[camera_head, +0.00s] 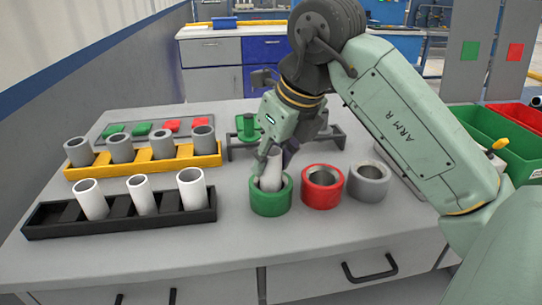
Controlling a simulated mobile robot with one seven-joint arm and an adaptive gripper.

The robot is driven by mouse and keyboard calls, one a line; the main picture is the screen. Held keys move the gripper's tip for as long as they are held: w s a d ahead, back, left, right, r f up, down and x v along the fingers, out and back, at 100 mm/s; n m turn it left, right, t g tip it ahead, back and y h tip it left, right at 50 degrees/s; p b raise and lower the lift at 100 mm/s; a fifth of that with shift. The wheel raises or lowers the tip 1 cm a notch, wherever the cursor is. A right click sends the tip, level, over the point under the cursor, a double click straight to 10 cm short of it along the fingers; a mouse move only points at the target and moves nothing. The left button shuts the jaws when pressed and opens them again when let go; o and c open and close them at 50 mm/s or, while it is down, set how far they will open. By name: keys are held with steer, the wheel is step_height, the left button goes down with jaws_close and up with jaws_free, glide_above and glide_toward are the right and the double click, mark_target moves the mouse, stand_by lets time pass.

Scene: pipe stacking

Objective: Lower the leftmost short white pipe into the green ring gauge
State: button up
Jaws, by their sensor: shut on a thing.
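My gripper (274,153) is shut on a short white pipe (270,178) and points down over the green ring gauge (271,201). The pipe's lower end is inside the ring's opening, and its upper part stands above the rim. It looks slightly tilted. How deep it sits is hidden by the ring's front wall. The black rack (122,223) at the left front holds three more white pipes, (91,200) being the left one; the rack's far-left slot is empty.
A red ring gauge (322,187) and a grey ring gauge (368,182) stand close to the right. A yellow rack (143,161) with several grey pipes is behind the black rack. Green (497,137) and red bins are at the right. The table's front strip is clear.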

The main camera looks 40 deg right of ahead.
steer(key=shift+f, duration=0.1)
steer(key=o, duration=1.1)
steer(key=v, duration=1.2)
